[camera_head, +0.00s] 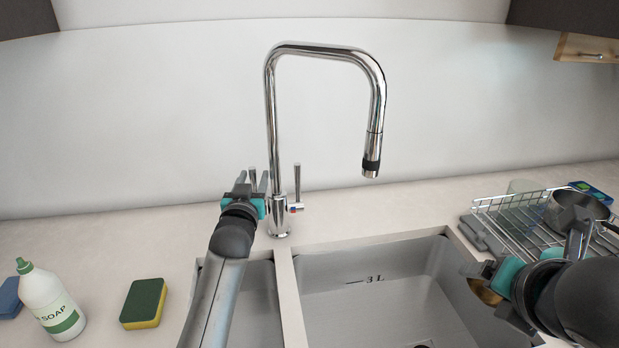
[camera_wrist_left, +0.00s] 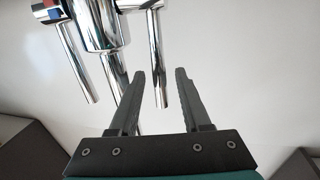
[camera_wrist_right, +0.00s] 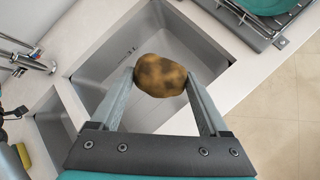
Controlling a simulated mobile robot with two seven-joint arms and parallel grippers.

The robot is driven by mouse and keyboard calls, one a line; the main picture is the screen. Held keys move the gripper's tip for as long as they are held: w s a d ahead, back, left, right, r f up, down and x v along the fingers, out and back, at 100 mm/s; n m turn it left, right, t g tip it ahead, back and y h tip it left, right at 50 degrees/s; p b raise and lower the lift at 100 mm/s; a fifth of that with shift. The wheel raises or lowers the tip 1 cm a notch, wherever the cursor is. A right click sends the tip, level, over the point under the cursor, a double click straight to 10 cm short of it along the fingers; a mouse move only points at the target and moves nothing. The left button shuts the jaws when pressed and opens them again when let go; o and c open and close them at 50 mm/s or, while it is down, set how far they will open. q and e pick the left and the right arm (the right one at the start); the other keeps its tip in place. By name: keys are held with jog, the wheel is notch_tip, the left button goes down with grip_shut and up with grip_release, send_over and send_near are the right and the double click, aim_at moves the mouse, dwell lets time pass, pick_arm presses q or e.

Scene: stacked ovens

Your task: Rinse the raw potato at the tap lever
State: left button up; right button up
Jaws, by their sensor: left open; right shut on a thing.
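The brown raw potato (camera_wrist_right: 160,75) is between the fingertips of my right gripper (camera_wrist_right: 158,88), which is shut on it above the sink's right edge. In the head view the potato (camera_head: 484,292) is partly hidden by that gripper. The chrome tap (camera_head: 271,130) stands behind the sink, with its spout head (camera_head: 371,160) over the right basin. Its upright lever (camera_head: 297,180) is on the right of the tap body. My left gripper (camera_head: 252,182) is open, left of the tap body. In the left wrist view its fingers (camera_wrist_left: 172,78) hold nothing, with chrome tap parts beyond them.
The right basin (camera_head: 375,300) is empty under the spout. A soap bottle (camera_head: 50,302) and a green-yellow sponge (camera_head: 144,303) stand on the left counter. A wire dish rack (camera_head: 515,218) with a pan (camera_head: 578,205) is at the right, close to my right arm.

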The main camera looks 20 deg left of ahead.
pick_arm(q)
grip_shut()
dwell(0.4)
dwell(1.1)
